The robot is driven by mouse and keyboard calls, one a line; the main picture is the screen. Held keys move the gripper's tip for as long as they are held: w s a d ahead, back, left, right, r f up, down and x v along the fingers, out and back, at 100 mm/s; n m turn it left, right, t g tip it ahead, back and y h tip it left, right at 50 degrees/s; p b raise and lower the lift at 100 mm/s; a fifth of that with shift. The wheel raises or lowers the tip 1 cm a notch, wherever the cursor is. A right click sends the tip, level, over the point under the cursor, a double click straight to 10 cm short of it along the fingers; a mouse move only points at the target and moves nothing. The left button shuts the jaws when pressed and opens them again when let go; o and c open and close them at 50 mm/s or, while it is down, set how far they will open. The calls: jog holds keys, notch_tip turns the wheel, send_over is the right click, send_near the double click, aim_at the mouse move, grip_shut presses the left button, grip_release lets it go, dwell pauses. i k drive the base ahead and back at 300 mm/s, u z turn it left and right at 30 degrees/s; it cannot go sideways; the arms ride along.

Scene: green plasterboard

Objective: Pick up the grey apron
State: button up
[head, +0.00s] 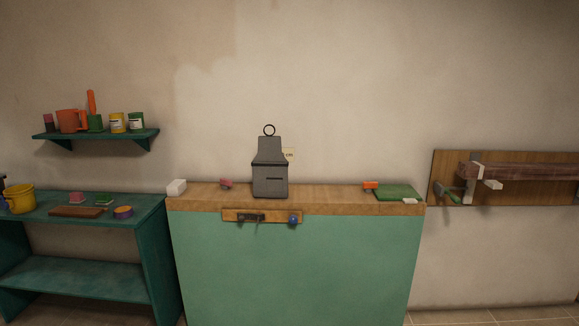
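The grey apron (270,175) is upright at the middle of the wooden counter top (330,196), close to the wall. My gripper is not in view.
A white block (177,187) and a small pink object (226,184) lie left of the apron; an orange object (370,185) and a green pad (397,192) lie right. A green shelf unit (155,245) stands left. A wooden board with a clamp (445,165) is right.

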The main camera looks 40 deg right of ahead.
aim_at(270, 166)
jog(key=z, duration=0.05)
jog(key=i, duration=1.85)
jog(key=u, duration=0.35)
jog(key=k, duration=0.9)
jog(key=u, duration=0.15)
jog(key=i, duration=0.6)
jog(key=z, duration=0.05)
